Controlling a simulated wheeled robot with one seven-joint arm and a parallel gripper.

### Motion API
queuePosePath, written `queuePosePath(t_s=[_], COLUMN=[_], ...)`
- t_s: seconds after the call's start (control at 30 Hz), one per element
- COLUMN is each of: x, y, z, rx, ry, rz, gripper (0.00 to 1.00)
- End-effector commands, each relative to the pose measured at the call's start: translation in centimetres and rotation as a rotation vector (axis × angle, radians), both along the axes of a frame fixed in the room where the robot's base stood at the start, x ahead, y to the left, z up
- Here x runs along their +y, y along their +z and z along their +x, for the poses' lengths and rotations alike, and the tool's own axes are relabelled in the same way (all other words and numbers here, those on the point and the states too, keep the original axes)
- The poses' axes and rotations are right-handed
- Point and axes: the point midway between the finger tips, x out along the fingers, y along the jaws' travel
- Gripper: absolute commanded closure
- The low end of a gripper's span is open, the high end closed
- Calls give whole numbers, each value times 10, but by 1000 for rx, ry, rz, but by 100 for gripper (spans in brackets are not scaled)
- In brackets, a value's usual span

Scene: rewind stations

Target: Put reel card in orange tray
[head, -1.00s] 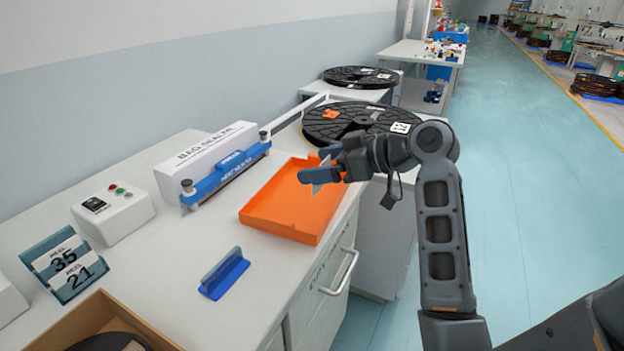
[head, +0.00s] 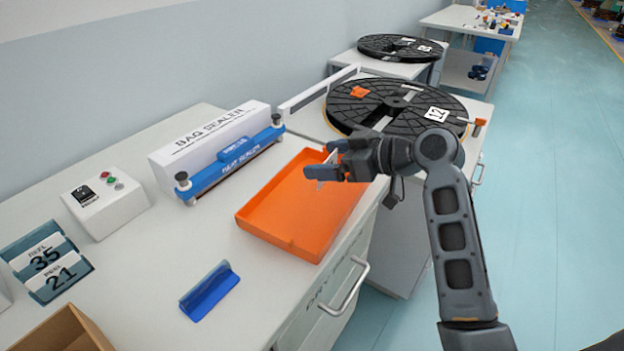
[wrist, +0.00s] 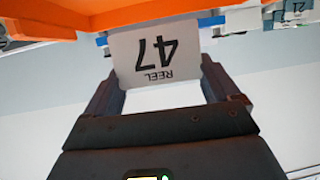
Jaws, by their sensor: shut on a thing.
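The reel card (wrist: 150,55) is white, reads "REEL 47" and shows upside down between my fingers in the wrist view. In the head view only a thin pale edge of it shows. My gripper (head: 328,165) is shut on the card. It is over the right part of the orange tray (head: 272,238) in the head view; its exact height above the tray is hard to tell. The tray is shallow, looks empty and lies on the white bench. Its orange edge (wrist: 120,18) also shows along the top of the wrist view.
A blue and white bag sealer (head: 225,163) stands behind the tray. A blue card stand (head: 209,291) is in front. Cards reading 35 and 21 stand in a holder (head: 47,262) at left. A large black reel (head: 385,105) is beyond the tray.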

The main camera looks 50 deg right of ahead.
Motion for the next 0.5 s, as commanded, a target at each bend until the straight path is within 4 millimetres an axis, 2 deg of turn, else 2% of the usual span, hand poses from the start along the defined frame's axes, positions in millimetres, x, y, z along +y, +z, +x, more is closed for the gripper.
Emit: queuePosePath(t_s=[0.1,0.2,0.37,0.5], x=[10,14,16,16], y=[-12,-18,-24,-40], z=[18,27,31,31], rx=[1,1,0,2], ry=[3,1,0,-2], rz=[1,0,1,2], gripper=[43,43,43,43])
